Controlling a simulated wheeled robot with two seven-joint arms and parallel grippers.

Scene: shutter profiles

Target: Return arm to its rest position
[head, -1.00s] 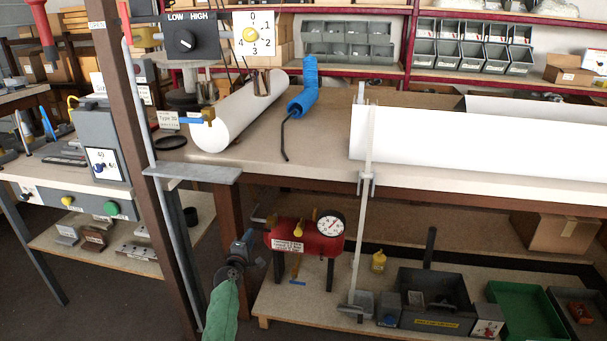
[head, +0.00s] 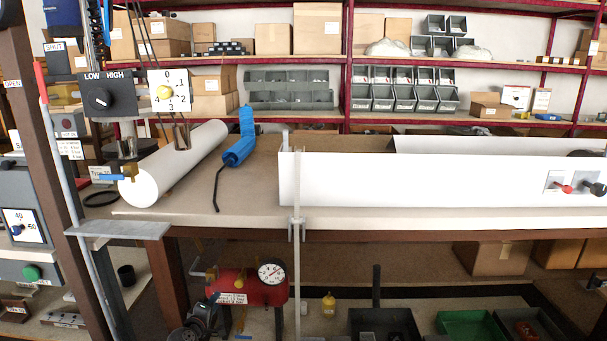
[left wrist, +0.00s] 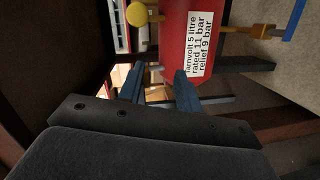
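My left gripper (head: 205,312) is low in the head view, partly cut off by the bottom edge. It is just left of the red air tank (head: 255,288) under the bench. In the left wrist view its two blue fingers (left wrist: 158,80) stand apart with nothing seen between them. The red tank (left wrist: 178,40), with its white label, is close beyond the fingers there. My right gripper and arm are in neither view.
A brown post (head: 50,150) stands at left. A dark tray (head: 385,322) and a green tray (head: 470,323) sit on the lower shelf.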

